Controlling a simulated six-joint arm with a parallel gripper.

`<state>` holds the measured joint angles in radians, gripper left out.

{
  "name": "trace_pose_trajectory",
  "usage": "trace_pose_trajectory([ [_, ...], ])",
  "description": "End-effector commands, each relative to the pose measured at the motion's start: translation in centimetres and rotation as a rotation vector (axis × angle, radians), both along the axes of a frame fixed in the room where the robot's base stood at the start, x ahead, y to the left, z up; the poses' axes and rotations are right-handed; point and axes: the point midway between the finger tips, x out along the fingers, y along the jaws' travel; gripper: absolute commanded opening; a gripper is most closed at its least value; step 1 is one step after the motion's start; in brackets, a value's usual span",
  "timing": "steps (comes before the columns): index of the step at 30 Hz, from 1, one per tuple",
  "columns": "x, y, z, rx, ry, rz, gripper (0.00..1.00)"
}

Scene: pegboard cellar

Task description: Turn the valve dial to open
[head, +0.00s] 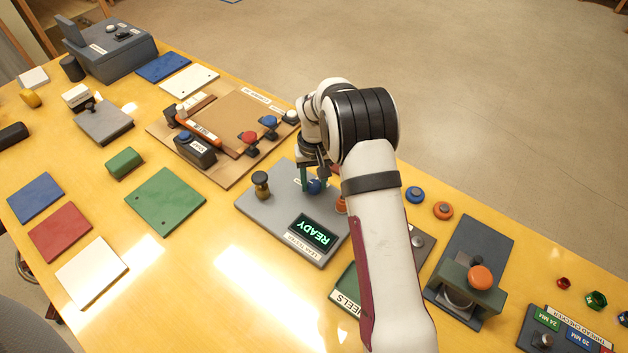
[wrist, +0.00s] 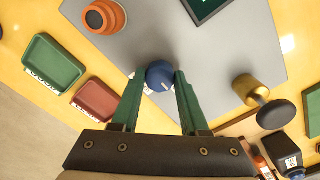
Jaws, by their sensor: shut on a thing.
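The valve dial, a round blue knob (wrist: 160,72) with a small white mark, stands on a grey panel (wrist: 220,35). In the head view the dial (head: 314,187) shows partly beside my fingers. My gripper (wrist: 159,80) has green fingers, one on each side of the dial, and is shut on it. In the head view my gripper (head: 308,182) is over the far edge of the panel (head: 262,212), with its far finger hidden. The panel's display (head: 313,233) reads READY in green. I cannot tell which setting the white mark points to.
On the same panel stand a brass knob with a black end (head: 261,186) and an orange ringed part (wrist: 104,17). A wooden board with several coloured knobs (head: 230,120) lies to the left. A press with an orange top (head: 480,280) stands to the right.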

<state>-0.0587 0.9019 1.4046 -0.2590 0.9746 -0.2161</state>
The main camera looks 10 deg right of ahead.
Motion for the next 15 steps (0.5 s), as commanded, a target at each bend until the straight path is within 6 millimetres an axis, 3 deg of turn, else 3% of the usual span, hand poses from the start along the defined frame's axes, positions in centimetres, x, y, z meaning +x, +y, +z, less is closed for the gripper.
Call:
trace_pose_trajectory([
  [3,0.05,-0.03,0.03,-0.001,-0.002,0.001,0.0],
  [4,0.05,-0.03,0.03,-0.001,-0.002,0.001,0.5],
  [8,0.03,-0.02,0.02,-0.001,-0.001,0.001,0.73],
  [15,0.01,-0.01,0.01,0.0,0.0,0.0,0.74],
])
